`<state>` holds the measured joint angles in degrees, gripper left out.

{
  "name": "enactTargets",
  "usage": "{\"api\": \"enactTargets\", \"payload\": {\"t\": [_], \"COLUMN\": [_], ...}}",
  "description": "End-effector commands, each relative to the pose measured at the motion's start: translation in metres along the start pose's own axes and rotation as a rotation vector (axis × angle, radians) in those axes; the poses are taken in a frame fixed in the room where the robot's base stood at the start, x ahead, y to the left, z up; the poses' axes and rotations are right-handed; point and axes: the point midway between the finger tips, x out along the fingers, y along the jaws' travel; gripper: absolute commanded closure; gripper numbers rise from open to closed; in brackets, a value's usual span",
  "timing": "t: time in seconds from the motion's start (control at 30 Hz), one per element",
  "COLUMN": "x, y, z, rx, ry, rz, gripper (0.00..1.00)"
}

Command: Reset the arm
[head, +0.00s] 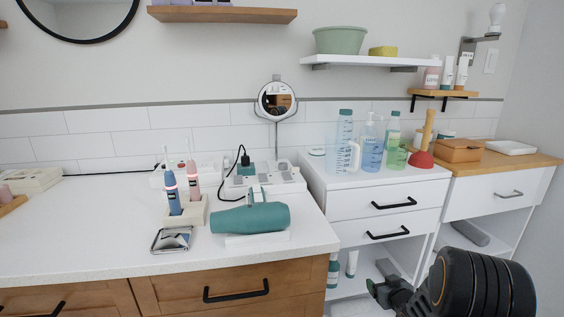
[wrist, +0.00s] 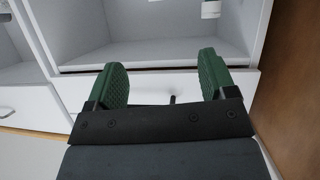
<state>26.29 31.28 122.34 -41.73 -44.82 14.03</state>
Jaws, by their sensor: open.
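My gripper (wrist: 165,85) shows in the wrist view with its two green fingers spread wide apart and nothing between them. It faces a white cabinet with an open shelf space (wrist: 150,35). In the head view my arm (head: 480,285) is at the lower right, low in front of the white drawer unit (head: 385,218). There the gripper (head: 375,290) is small and partly hidden, close to the open lower shelf of that unit.
A teal hair dryer (head: 250,218) lies on the white counter (head: 90,225) beside two electric toothbrushes (head: 182,190). Several bottles (head: 372,145) and a plunger (head: 422,150) stand on the drawer unit. Black handles (head: 394,203) stick out from its drawers.

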Motion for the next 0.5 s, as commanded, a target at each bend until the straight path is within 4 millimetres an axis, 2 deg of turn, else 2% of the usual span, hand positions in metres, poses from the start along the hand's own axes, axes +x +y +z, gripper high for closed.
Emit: {"api": "enactTargets", "payload": {"t": [0.03, 0.17, 0.27, 0.37, 0.5], "x": [-0.01, -0.032, -0.057, -0.093, -0.168], "y": [-0.001, -0.004, -0.008, -0.017, -0.041], "z": [-0.024, -0.064, -0.101, -0.148, -0.218], "rx": [-0.011, -0.025, -0.032, -0.03, 0.002], "ry": [-0.015, -0.081, -0.141, -0.221, -0.372], "rz": [0.015, 0.065, 0.109, 0.154, 0.203], "gripper": [0.23, 0.23, 0.23, 0.23, 0.23]}}
